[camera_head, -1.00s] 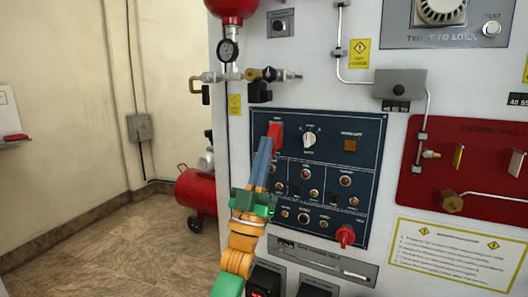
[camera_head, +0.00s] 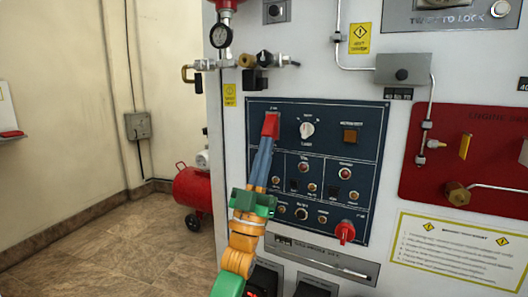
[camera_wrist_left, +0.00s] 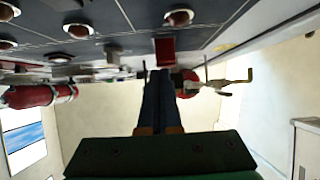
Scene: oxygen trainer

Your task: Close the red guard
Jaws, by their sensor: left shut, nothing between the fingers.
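The red guard (camera_head: 271,124) is at the upper left of the dark blue switch panel (camera_head: 375,118). It shows as a small red block; I cannot tell clearly whether it is raised or down. It also shows in the left wrist view (camera_wrist_left: 165,47), sticking out from the panel just beyond the fingertips. My left gripper (camera_head: 265,142) is shut with nothing in it. Its blue-grey fingertips (camera_wrist_left: 159,76) are at the lower edge of the guard; I cannot tell if they touch it. My right gripper is in neither view.
Several small buttons and a red knob (camera_head: 345,232) are lower. Valve pipework (camera_head: 240,65) juts out above. A red tank (camera_head: 196,190) stands on the floor at left.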

